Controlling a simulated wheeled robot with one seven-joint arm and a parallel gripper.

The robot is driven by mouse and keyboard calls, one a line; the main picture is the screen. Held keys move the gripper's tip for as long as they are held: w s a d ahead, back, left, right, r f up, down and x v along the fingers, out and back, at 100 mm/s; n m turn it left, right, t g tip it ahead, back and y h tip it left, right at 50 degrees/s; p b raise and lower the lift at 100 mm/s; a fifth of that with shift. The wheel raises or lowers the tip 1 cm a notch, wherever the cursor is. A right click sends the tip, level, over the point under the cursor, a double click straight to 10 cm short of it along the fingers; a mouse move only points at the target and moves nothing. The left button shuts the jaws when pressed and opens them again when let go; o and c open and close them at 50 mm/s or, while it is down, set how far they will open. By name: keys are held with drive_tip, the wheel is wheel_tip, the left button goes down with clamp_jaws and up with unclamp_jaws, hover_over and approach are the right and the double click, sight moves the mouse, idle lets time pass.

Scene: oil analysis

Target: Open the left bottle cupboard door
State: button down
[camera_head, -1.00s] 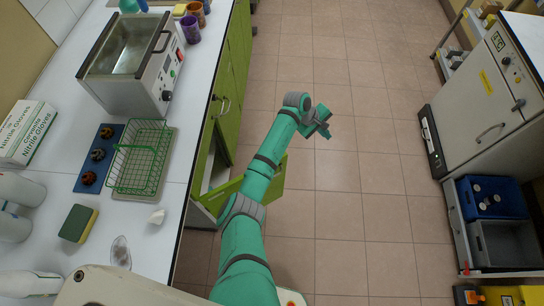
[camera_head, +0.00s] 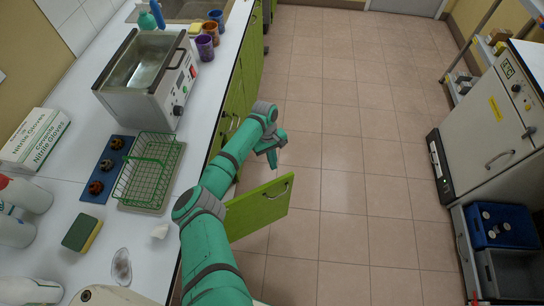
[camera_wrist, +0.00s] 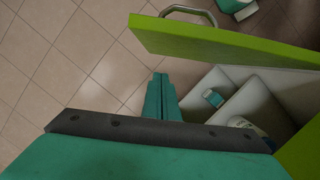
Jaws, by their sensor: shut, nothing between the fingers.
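The green cupboard door (camera_head: 258,208) stands swung out from the bench front, its outer face and metal handle (camera_head: 277,190) towards the body camera. In the wrist view the door (camera_wrist: 220,42) runs across the top, its handle (camera_wrist: 188,12) on the far side. The open cupboard interior (camera_wrist: 255,100) shows white panels and partly hidden bottles, one with a teal cap (camera_wrist: 212,97). My gripper (camera_head: 272,157) is shut and empty, on the inner side of the door. Its fingers (camera_wrist: 161,100) appear apart from the door, near its free edge.
The white bench (camera_head: 150,235) along the left carries a water bath (camera_head: 150,80), a green wire basket (camera_head: 148,172) and bottles. Other green doors (camera_head: 235,105) lie closed beyond my arm. A grey cabinet (camera_head: 490,130) stands at the right. The tiled floor (camera_head: 345,150) between is clear.

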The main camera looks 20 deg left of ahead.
drive_tip(key=shift+s+d+f, duration=1.5)
drive_tip(key=shift+s+d, duration=0.15)
drive_tip(key=shift+d, duration=0.1)
drive_tip(key=shift+d, duration=0.1)
